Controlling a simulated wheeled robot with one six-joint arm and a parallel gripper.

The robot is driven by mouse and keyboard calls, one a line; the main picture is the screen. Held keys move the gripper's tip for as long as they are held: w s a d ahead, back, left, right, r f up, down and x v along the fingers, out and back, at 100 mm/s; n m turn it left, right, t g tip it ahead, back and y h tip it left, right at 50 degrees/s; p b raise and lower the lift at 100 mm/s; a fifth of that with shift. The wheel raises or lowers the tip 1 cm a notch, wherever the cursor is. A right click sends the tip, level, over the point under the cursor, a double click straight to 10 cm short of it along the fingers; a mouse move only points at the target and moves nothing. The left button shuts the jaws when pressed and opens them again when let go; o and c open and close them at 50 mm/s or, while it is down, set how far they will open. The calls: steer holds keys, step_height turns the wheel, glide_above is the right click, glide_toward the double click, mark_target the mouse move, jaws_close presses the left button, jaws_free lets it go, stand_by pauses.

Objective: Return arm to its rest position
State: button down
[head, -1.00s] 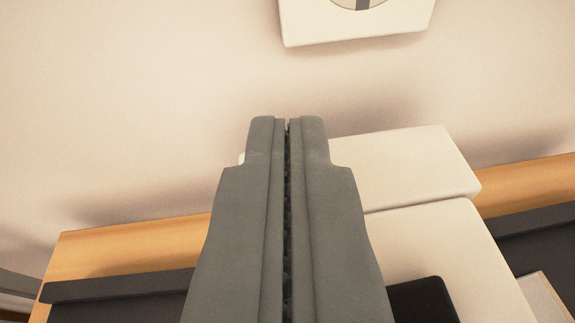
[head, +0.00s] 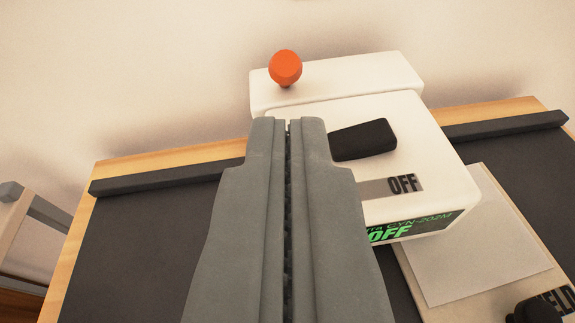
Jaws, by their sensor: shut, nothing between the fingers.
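My gripper (head: 288,125) is grey and points up through the middle of the head view. Its two fingers are shut together with nothing between them. It stands in front of a white machine (head: 440,150) and hides part of its left side. A dark display (head: 410,230) with green text also reads OFF. I cannot tell how far the fingertips are from the machine.
The machine stands on a dark-topped table (head: 140,240) with a wooden edge against a pale wall (head: 130,70). A board with a light sheet (head: 465,245) and a black part (head: 538,308) lie at the right. A pale frame (head: 30,235) stands at the left.

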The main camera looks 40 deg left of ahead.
steer(key=s+d+r+m+t+h, duration=0.15)
steer(key=s+d+r, duration=0.25)
steer(key=d+r, duration=0.45)
steer(key=s+d+r+m+t+h, duration=0.15)
steer(key=s+d+r, duration=0.3)
steer(key=d, duration=0.75)
steer(key=s+d+r+m+h, duration=0.1)
steer(key=s+d+r+h, duration=0.1)
steer(key=s+d, duration=0.4)
steer(key=s+d+r+m+t+h, duration=0.1)
steer(key=s+d+r, duration=0.3)
steer(key=s, duration=0.5)
steer(key=d+h, duration=0.1)
steer(key=d, duration=0.1)
steer(key=shift+s+d+r+h, duration=0.25)
steer(key=shift+d+h, duration=0.15)
